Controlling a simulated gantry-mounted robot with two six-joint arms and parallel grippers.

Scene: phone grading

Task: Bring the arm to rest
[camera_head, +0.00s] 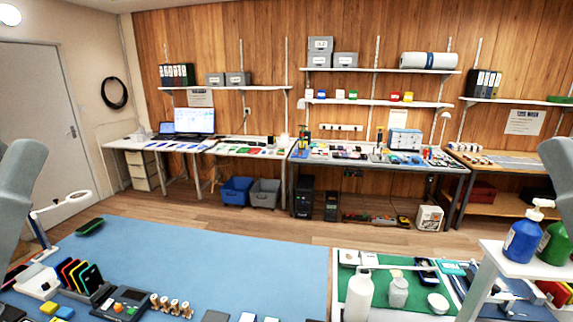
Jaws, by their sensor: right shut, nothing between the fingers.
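Part of my left arm (22,185) shows as a grey link at the left edge. Part of my right arm (559,168) shows as a grey link at the right edge. No fingers of either gripper can be made out in the head view. Neither arm link visibly touches anything on the work surface. A blue mat (210,250) covers the near table. On it stand a rack of coloured phones (82,277), a dark device with a screen (128,300) and several small brass pieces (170,305).
At the right, a green mat (390,300) bears a white bottle (359,292) and a smaller jar (398,291). A raised white shelf (525,263) holds a blue pump bottle (523,235). A white lamp (62,208) stands at the left. The blue mat's middle is clear.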

